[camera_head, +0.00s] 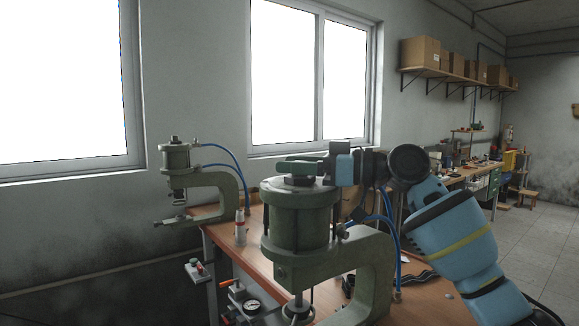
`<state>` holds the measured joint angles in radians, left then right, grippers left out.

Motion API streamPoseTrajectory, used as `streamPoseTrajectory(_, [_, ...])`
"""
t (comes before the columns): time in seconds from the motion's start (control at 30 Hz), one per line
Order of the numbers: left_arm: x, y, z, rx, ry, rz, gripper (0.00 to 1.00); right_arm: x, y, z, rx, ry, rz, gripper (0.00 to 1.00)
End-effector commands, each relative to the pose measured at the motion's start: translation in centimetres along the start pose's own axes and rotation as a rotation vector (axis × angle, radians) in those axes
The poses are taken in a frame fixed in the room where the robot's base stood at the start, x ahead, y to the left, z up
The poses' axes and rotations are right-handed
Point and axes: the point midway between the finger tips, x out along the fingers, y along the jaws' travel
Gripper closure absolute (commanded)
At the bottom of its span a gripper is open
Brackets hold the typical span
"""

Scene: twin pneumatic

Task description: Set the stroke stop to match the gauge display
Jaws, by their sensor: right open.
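A large green pneumatic press (302,222) stands in the foreground, with a thick cylinder, a C-shaped frame and a rod below. My right gripper (302,168) is at the top of its cylinder, coming in from the right, with its fingers level over the cap. It is open. A dark round part (299,181) shows on the cap under the fingers; I cannot tell whether it is the stroke stop or whether the fingers touch it. A small round white-faced dial (252,305) shows low at the left of the press; its reading is too small to make out. My left gripper is out of view.
A smaller similar press (178,185) stands behind at the left. Blue air hoses (228,168) run from both presses. A shelf with boxes (421,52) hangs at the back right.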

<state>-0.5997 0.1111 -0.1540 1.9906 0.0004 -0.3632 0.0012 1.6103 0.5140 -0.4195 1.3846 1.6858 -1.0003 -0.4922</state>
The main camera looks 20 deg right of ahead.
Motion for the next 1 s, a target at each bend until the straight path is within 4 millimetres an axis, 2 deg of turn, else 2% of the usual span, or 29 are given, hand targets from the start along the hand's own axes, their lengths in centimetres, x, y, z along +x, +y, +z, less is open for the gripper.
streamPoseTrajectory(0.2, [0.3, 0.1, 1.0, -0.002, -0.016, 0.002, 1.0, -3.6, 0.2, 0.5, 0.003, -0.003, 0.003, 0.52])
streamPoseTrajectory(0.4, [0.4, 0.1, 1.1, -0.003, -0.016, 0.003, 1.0, -5.8, 0.1, 0.3, 0.002, -0.003, 0.001, 0.52])
streamPoseTrajectory(0.57, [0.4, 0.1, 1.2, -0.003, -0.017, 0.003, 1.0, -6.4, 0.0, 0.2, 0.001, -0.003, 0.0, 0.52])
streamPoseTrajectory(1.0, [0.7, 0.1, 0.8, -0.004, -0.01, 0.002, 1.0, -6.4, 0.0, 0.1, 0.001, -0.002, 0.0, 0.52])
